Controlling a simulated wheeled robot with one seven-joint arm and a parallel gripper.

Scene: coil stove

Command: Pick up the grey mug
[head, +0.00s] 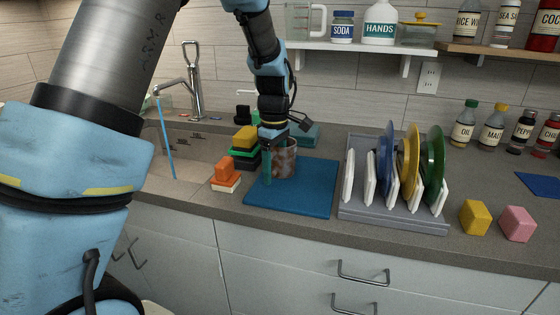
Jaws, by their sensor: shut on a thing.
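The mug (287,163), grey with brownish patches, is upright at the back of the blue mat (300,198) on the counter. My gripper (271,160) reaches down to the mug's left side and is shut on it, with one teal finger showing outside the wall. The other finger is hidden. I cannot tell whether the mug's base touches the mat.
A dish rack (395,220) with upright plates stands just right of the mat. A shelf (350,46) hangs above.

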